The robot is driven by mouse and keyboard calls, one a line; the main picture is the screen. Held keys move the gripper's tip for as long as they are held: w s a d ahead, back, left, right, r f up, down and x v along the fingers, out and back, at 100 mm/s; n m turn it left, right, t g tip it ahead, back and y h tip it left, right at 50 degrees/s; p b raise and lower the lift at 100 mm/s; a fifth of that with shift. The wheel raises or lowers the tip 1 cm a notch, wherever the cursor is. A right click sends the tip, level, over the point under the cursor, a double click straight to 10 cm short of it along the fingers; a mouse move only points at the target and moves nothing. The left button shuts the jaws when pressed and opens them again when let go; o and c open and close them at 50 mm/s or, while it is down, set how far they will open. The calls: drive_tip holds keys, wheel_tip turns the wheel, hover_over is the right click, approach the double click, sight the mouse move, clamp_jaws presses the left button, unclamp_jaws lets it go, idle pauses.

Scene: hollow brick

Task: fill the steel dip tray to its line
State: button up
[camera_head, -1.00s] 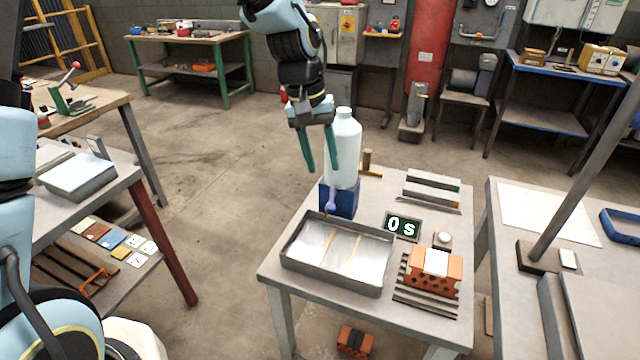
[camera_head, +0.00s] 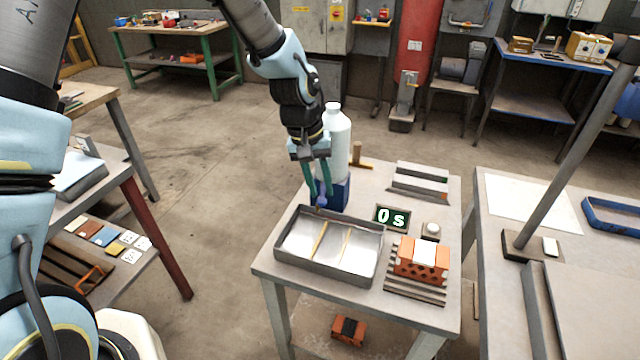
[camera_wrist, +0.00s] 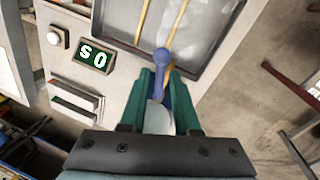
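The steel dip tray (camera_head: 283,252) sits on the grey table, with two thin yellow strips across its pale, shiny floor. It also shows at the top of the wrist view (camera_wrist: 118,38). I cannot make out a fill line or a liquid level. A white bottle (camera_head: 337,140) stands on a blue block (camera_head: 338,198) behind the tray. A blue-violet tap (camera_head: 321,201) points toward the tray; it also shows in the wrist view (camera_wrist: 161,62). My gripper (camera_head: 318,192) is open, its green fingers on either side of the tap. Contact with it is unclear.
A display (camera_head: 392,218) reading 0 s stands right of the bottle, with a white round button (camera_head: 431,231) nearby. A red hollow brick (camera_head: 421,262) rests on a ribbed rack (camera_head: 413,289) right of the tray. Grey bars (camera_head: 420,181) lie behind.

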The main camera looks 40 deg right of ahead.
clamp_jaws()
idle(1.1)
